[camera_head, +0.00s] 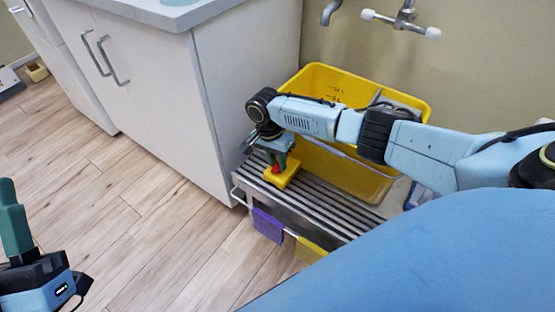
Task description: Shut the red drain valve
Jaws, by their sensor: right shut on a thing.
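The red drain valve (276,169) shows as a small red part just above a yellow block (287,178), at the left end of the slatted metal rack (328,213). My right gripper (279,161) reaches down over it with its green fingers closed on the red part, hiding most of it. How far the valve is turned cannot be seen. A yellow tub (330,84) stands on the rack behind my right arm. My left gripper (14,232) is at the lower left edge, over the floor and far from the valve; only part of it shows.
A white cabinet (150,90) with a grey top stands close left of the rack. Purple (267,225) and yellow (311,250) cloths hang on the rack's front rail. A tap (403,18) is on the wall above.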

